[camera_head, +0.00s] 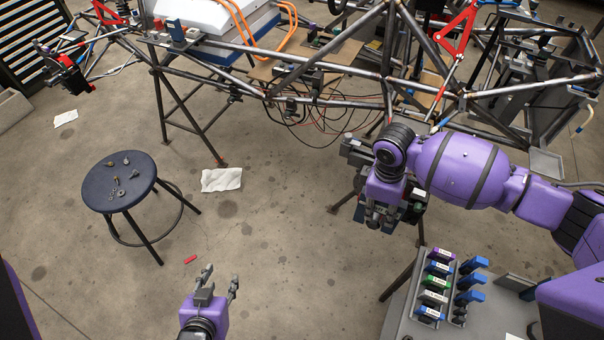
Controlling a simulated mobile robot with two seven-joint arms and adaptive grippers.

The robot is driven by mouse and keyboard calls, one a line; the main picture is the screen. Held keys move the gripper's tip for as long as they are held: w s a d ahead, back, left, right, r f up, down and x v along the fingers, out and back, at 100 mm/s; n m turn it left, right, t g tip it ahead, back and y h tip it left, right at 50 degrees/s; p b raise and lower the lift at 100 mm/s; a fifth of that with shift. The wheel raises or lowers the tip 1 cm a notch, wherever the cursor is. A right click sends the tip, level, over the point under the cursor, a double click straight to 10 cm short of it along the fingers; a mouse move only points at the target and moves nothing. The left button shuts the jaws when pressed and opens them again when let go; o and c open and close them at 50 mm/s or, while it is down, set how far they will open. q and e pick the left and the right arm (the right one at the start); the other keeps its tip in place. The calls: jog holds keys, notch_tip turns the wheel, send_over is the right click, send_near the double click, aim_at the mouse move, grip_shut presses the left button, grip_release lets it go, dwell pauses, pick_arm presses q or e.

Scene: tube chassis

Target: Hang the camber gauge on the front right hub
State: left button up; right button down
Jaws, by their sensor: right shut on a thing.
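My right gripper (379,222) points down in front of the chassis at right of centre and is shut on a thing. A dark boxy piece (415,207) shows beside its fingers, partly hidden by my wrist; I cannot tell for sure that it is the camber gauge. A hub with a red and black body (70,72) sticks out at the chassis's left end, far from both grippers. I cannot read from the picture whether it is the front right one. My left gripper (221,275) is open and empty over the floor at the bottom.
The tube chassis (330,102) spans the back on stands, with loose wires hanging. A blue round stool (100,192) holds small hardware. A grey cart (403,318) with labelled blue and green pieces stands at lower right.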

pick_arm(q)
jog(key=shift+a, duration=0.15)
pick_arm(e)
jog(key=shift+f, duration=0.15)
jog(key=shift+f, duration=0.6)
jog(key=shift+f+b, duration=0.35)
jog(key=shift+f, duration=0.2)
pick_arm(q)
jog(key=shift+s+f, duration=0.65)
jog(key=shift+f, duration=0.1)
pick_arm(e)
jog(key=shift+f, duration=0.1)
pick_arm(q)
jog(key=shift+r, duration=0.1)
